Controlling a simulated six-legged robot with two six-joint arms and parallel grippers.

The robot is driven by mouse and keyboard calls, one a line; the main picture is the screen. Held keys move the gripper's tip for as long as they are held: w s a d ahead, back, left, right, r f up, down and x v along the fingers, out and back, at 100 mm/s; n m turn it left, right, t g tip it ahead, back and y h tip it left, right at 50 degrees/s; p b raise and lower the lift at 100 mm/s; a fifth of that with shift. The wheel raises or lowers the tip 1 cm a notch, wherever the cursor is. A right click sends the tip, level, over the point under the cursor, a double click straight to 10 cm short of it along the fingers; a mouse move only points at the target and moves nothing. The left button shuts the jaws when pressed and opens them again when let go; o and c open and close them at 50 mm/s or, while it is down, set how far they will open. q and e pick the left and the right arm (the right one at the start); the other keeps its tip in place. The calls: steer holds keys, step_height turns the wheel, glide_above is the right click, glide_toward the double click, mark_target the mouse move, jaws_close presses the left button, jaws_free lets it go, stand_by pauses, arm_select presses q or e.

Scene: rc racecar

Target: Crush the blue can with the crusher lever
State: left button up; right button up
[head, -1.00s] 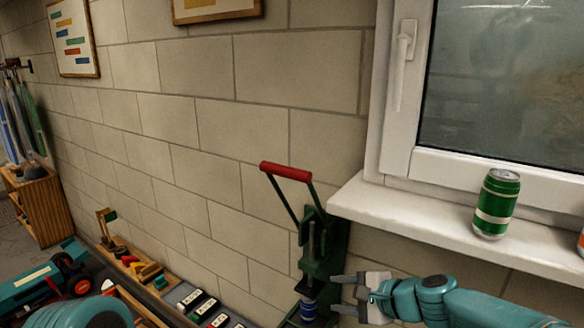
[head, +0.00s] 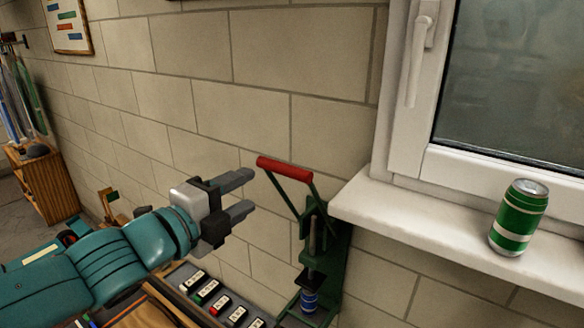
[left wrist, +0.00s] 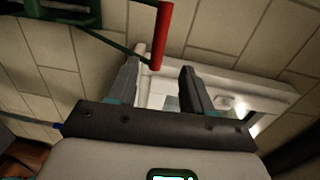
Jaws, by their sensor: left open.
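The green can crusher (head: 325,260) is fixed upright against the wall, left of the window sill. Its lever is raised and ends in a red handle (head: 284,169). The blue can (head: 309,300) stands in the crusher's base, below the press part. My left gripper (head: 248,194) is open and empty, just left of the red handle and apart from it. In the left wrist view the red handle (left wrist: 161,35) lies ahead of the open fingers (left wrist: 160,85), nearer the left finger. My right gripper is not in view.
A green can (head: 519,218) stands on the white window sill (head: 440,215) at the right. Several small labelled blocks (head: 210,300) lie on the bench below my left arm. The wall behind the handle is bare.

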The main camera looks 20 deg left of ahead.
mark_target(282, 173)
arm_select(q)
steer(key=x, duration=1.2)
steer(key=shift+w+d, duration=0.15)
steer(key=shift+d, duration=0.25)
steer(key=shift+w+f, duration=0.15)
steer(key=shift+w, duration=0.65)
steer(key=shift+s+d, duration=0.1)
steer(key=shift+d, duration=0.05)
steer(key=shift+s, duration=0.1)
steer(key=c, duration=0.3)
jaws_close()
